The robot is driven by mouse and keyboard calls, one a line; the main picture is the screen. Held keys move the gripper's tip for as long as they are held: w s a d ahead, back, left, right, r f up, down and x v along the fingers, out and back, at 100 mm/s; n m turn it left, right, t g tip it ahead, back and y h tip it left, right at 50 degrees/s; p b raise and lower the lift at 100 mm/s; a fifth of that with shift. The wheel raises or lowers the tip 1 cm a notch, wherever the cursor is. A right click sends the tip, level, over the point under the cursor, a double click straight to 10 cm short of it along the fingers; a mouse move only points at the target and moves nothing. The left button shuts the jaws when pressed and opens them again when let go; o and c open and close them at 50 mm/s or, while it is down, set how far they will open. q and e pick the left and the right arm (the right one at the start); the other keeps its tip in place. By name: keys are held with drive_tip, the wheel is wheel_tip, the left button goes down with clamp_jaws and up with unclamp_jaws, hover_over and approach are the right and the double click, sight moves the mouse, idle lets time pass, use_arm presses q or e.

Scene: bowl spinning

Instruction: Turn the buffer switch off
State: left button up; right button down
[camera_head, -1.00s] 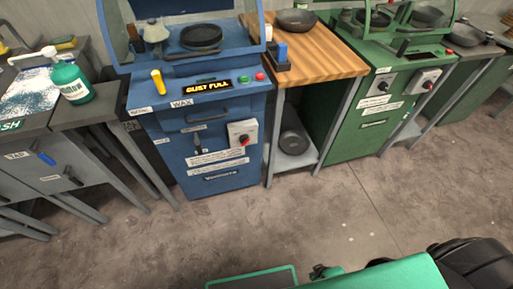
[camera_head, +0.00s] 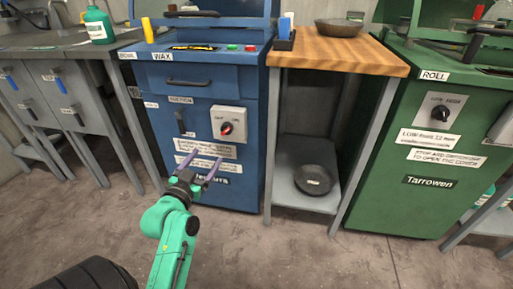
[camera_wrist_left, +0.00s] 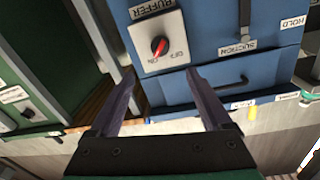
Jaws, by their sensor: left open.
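The buffer switch is a grey-white box (camera_head: 229,123) with a red knob (camera_head: 226,128) on the front of the blue machine (camera_head: 160,76). In the left wrist view the same switch box (camera_wrist_left: 149,58) bears the word BUFFER above it and OFF and ON markings beside its red knob (camera_wrist_left: 159,46). I cannot tell for sure which marking the knob points to. My left gripper (camera_head: 207,158) is open and empty, below and in front of the switch, apart from it. In the left wrist view my left gripper (camera_wrist_left: 160,80) has its fingers spread below the switch. My right gripper is out of view.
A wooden-topped table (camera_head: 340,54) with a dark bowl (camera_head: 314,180) on its lower shelf stands right of the blue machine. The green machine (camera_head: 395,190) has another switch with a black knob (camera_head: 439,113). Grey workbenches (camera_head: 68,90) stand left.

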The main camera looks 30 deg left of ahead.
sight(224, 132)
use_arm(q)
drive_tip(key=b+x, duration=0.2)
drive_tip(key=x, duration=1.1)
drive_tip(key=shift+w+a+f, duration=0.1)
drive_tip(key=shift+w+a, duration=0.1)
drive_tip(key=shift+w, duration=0.05)
drive_tip(key=shift+w+a, duration=0.1)
drive_tip(key=shift+w, duration=0.35)
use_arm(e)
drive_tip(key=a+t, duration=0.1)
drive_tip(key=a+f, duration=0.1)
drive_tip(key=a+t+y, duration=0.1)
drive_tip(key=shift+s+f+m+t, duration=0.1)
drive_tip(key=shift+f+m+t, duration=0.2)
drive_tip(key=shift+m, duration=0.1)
use_arm(q)
clamp_jaws()
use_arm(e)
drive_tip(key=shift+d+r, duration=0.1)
